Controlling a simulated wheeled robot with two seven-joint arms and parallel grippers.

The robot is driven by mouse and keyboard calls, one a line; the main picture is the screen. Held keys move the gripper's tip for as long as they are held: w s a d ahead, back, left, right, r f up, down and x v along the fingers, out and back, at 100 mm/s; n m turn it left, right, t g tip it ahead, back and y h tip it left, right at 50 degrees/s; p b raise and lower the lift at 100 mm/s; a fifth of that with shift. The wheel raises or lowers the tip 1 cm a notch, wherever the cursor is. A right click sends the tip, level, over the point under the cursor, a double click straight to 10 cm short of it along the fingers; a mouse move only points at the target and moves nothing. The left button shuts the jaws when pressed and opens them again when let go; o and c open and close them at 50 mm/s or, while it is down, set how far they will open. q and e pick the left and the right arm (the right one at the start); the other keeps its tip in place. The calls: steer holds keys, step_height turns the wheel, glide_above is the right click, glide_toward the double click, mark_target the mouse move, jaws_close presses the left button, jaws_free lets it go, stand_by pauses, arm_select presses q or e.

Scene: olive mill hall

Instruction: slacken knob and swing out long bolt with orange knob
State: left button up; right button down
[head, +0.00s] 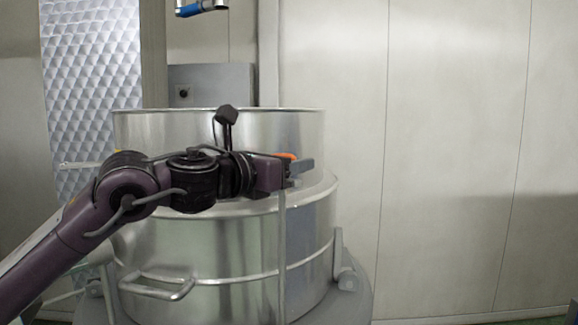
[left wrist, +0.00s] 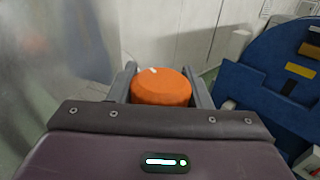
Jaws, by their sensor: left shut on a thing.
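The orange knob (left wrist: 161,88) sits between the two fingers of my left gripper (left wrist: 162,84), which is shut on it. In the head view only a sliver of the orange knob (head: 287,156) shows above my left gripper (head: 298,168). The long bolt (head: 282,245) runs down from the gripper as a thin upright rod in front of the steel vessel (head: 200,245). The gripper hides the top of the bolt. My right gripper is not in view.
A bent handle (head: 155,290) sticks out at the vessel's lower left. A bracket (head: 344,265) stands at its right side. A blue-ended fitting (head: 200,7) hangs above. Pale wall panels (head: 450,150) stand behind, with free room right of the vessel.

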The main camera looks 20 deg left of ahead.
arm_select(q)
steer(key=shift+s+d+f, duration=0.1)
steer(key=shift+d, duration=0.05)
steer(key=s+d+f+m+b, duration=0.1)
steer(key=s+d+m+b, duration=0.1)
steer(key=s+d+b, duration=0.2)
steer(key=s+d+f+m+t+h+b, duration=0.1)
steer(key=s+d+f+m+b, duration=0.1)
steer(key=s+d+b, duration=0.3)
steer(key=shift+s+d+f+m+b, duration=0.3)
steer(key=shift+s+d+m, duration=0.45)
steer(key=shift+s, duration=0.5)
steer(key=shift+d, duration=0.1)
steer(key=o, duration=1.4)
steer(key=shift+w, duration=0.1)
steer(key=shift+r, duration=0.1)
